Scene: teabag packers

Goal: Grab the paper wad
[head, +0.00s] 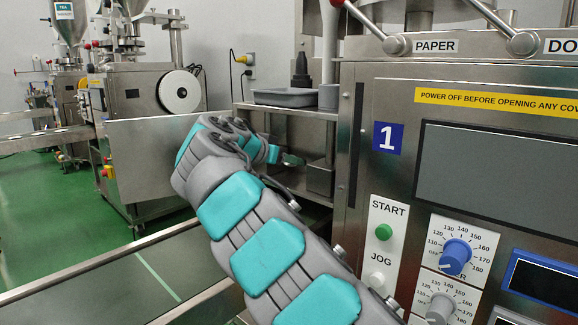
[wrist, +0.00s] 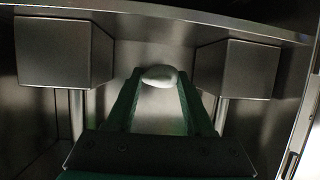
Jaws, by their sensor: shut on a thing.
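The paper wad (wrist: 158,75) is a small white rounded lump in the wrist view. It sits between the green fingertips of my gripper (wrist: 160,82), which is shut on it. In the head view my gripper (head: 289,160) is at the open bay on the left side of the machine, below the upper shelf. The wad cannot be made out clearly in the head view.
Two metal blocks, left (wrist: 65,52) and right (wrist: 236,68), flank my fingers inside the bay. A metal edge runs above them. A grey tray (head: 290,97) stands on the upper shelf. The machine's control panel (head: 388,250) is at the right.

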